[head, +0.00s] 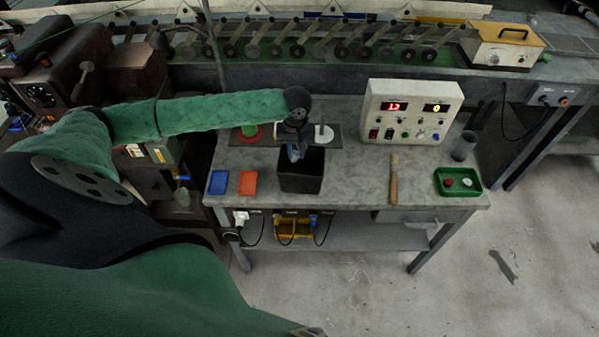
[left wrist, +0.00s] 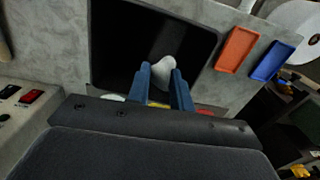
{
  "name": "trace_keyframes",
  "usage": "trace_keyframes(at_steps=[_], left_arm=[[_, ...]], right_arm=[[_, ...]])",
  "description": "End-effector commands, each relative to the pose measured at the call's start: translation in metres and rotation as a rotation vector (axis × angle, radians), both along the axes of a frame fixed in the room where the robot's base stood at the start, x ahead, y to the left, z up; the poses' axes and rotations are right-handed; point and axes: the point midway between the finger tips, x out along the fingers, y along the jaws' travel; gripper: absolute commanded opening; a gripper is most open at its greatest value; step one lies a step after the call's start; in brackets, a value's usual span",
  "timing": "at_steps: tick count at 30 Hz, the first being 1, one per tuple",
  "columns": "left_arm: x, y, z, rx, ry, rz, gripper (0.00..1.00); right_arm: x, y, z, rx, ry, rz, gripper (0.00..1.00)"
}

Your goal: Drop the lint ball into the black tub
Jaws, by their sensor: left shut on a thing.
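The black tub (head: 301,183) stands on the grey table near its front edge, left of the table's middle. My left gripper (head: 295,153) points down over the tub's opening. In the left wrist view, the fingers (left wrist: 161,76) are shut on the whitish lint ball (left wrist: 165,68), which sticks out between the fingertips. Behind it is the dark inside of the tub (left wrist: 118,42). The lint ball is too small to make out clearly in the head view. My right gripper does not show.
A blue tray (head: 218,182) and an orange tray (head: 248,184) lie left of the tub. A control box (head: 411,112) stands behind to the right. A wooden-handled brush (head: 394,180), a grey cup (head: 464,147) and a green tray (head: 442,183) are further right. Bare tabletop lies right of the tub.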

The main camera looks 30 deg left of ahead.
Motion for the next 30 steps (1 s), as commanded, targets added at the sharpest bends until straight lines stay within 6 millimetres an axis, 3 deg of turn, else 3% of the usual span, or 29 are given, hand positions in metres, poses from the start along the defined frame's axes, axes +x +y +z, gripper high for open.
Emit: trace_keyframes(at_steps=[10, 17, 18, 22, 30], left_arm=[[0.000, 0.000, -0.007, 0.000, 0.000, 0.000, 0.01], [0.000, 0.000, -0.007, 0.000, 0.000, 0.000, 0.01], [0.000, 0.000, -0.007, 0.000, 0.000, 0.000, 0.23], [0.000, 0.000, -0.007, 0.000, 0.000, 0.000, 0.47], [0.000, 0.000, -0.006, 0.000, 0.000, 0.000, 0.47]], right_arm=[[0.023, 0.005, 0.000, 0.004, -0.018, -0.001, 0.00], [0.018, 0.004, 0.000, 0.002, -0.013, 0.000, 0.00], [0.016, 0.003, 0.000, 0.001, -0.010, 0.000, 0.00], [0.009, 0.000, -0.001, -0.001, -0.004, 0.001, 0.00], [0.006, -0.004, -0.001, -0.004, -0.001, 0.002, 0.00]])
